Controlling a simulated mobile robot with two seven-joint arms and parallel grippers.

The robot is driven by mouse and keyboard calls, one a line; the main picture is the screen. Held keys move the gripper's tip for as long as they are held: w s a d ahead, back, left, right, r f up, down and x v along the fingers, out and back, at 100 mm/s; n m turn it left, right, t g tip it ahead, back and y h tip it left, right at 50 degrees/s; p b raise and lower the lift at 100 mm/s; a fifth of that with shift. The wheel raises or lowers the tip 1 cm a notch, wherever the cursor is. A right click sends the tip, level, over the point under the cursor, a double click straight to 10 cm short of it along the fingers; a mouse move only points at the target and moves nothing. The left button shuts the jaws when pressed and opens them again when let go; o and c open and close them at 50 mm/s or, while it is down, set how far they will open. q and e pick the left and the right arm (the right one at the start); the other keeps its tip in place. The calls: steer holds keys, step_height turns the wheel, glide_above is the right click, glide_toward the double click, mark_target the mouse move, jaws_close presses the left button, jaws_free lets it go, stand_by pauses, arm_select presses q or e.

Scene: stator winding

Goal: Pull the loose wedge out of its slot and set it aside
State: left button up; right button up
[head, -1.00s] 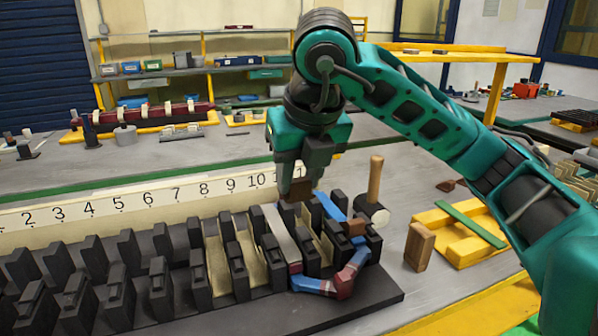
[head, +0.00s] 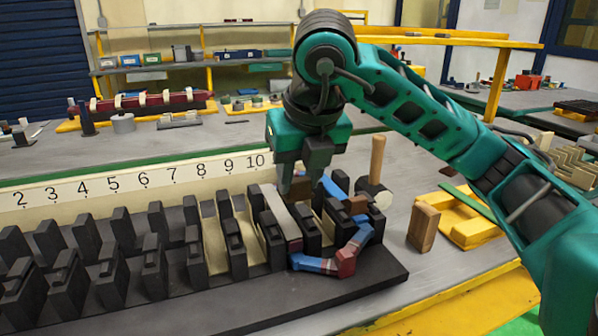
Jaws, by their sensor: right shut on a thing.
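The dark toothed stator core (head: 330,284) lies across the front of the bench. My right gripper (head: 299,180) is over its right part, fingers down, shut on a small brown piece (head: 302,190), which looks like the wedge. The fingers and the teeth partly hide this piece, so I cannot tell whether its lower end is still in a slot. A grey strip (head: 281,213) lies in a slot just left of it. My left gripper is out of view.
A numbered white strip (head: 130,181) runs behind the core. A mallet (head: 377,160) stands just behind its right end. A wooden block (head: 423,227) and a yellow rack (head: 475,232) stand to the right. Bare grey bench lies around the wooden block.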

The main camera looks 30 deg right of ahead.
mark_target(301, 195)
steer(key=shift+f+b, duration=0.55)
steer(key=shift+f, duration=0.3)
steer(key=shift+f+b, duration=0.75)
steer(key=shift+f, duration=0.05)
steer(key=shift+f+b, duration=0.7)
steer(key=shift+f, duration=0.1)
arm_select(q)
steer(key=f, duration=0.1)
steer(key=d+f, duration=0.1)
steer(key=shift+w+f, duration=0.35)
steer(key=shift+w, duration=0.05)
arm_select(e)
steer(key=shift+f, duration=0.15)
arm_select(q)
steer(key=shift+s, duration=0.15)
